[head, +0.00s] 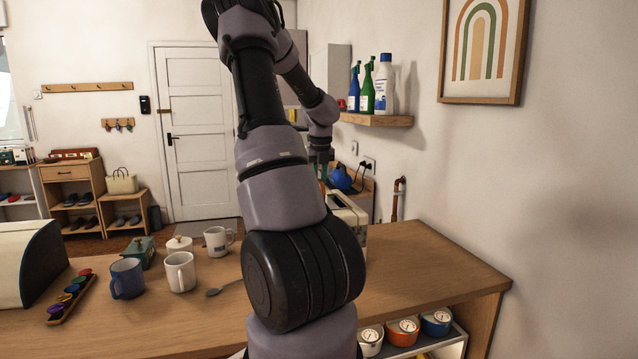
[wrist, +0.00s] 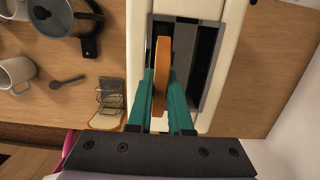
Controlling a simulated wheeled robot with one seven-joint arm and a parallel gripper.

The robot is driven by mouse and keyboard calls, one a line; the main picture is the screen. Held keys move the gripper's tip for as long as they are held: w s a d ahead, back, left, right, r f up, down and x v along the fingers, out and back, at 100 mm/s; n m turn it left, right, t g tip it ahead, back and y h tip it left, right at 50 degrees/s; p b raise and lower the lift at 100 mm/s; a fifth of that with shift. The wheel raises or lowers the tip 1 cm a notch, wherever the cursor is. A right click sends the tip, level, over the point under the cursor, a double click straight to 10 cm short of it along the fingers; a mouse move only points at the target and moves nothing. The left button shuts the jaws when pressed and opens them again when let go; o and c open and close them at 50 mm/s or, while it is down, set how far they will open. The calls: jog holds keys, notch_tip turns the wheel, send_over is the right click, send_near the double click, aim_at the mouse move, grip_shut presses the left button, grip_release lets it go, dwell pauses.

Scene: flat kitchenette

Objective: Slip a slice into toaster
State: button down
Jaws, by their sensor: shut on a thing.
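In the wrist view, my gripper (wrist: 161,82) is shut on a bread slice (wrist: 162,55), with its teal fingers on either side. The slice is upright and seen edge-on, with its brown crust towards the camera. The cream toaster (wrist: 231,62) is below it, with two long dark slots. The slice lines up roughly with the left slot; I cannot tell whether its lower edge is inside. In the head view, my arm hides much of the toaster (head: 345,208) and the held slice.
A wire rack (wrist: 110,92) with another bread slice (wrist: 104,123) stands left of the toaster. A spoon (wrist: 67,81), a white mug (wrist: 17,73) and a dark lidded pot (wrist: 66,18) are further left. The counter's right end (head: 440,265) is clear.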

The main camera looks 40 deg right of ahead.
jog(key=c, duration=0.8)
grip_release()
jog(key=shift+o, duration=0.2)
jog(key=shift+r, duration=4)
